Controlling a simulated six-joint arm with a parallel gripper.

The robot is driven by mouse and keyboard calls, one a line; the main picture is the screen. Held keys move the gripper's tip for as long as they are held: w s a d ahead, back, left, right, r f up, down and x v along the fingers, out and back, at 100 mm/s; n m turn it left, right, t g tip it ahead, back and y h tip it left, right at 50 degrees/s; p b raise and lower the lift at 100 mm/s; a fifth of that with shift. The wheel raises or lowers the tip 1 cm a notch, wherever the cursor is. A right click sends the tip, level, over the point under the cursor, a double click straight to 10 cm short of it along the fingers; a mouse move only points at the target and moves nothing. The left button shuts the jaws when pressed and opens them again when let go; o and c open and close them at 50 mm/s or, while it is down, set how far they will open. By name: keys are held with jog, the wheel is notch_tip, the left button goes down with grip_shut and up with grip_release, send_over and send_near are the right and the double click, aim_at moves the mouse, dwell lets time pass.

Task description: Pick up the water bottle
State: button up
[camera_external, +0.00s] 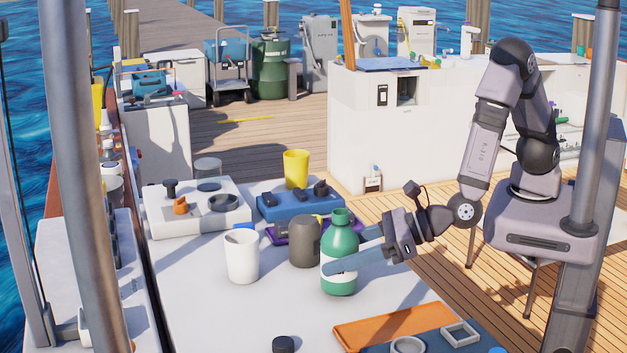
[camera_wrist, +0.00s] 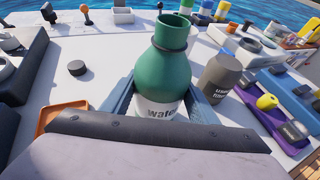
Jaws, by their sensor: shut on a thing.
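The water bottle (camera_external: 342,246) is green with a white label and stands upright on the white table. In the wrist view the bottle (camera_wrist: 165,68) is close in front of the camera, its label partly readable as "wate". My gripper (camera_external: 350,252) reaches in from the right, with its two blue-grey fingers on either side of the bottle's body, shut on it. In the wrist view the fingers show at both sides of the label, and the lower bottle is hidden by the gripper body. I cannot tell whether the bottle's base touches the table.
A dark grey bottle (camera_external: 305,241) stands just left of the green bottle, with a white cup (camera_external: 241,256) beyond it. A blue tray (camera_external: 299,205) with a yellow cup (camera_external: 296,168) is behind. An orange tray (camera_external: 392,325) and a black cap (camera_external: 284,344) lie in front.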

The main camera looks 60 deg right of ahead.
aim_at(334, 215)
jog(key=shift+r, duration=4.25)
jog(key=shift+r, duration=0.15)
jog(key=shift+b, duration=0.3)
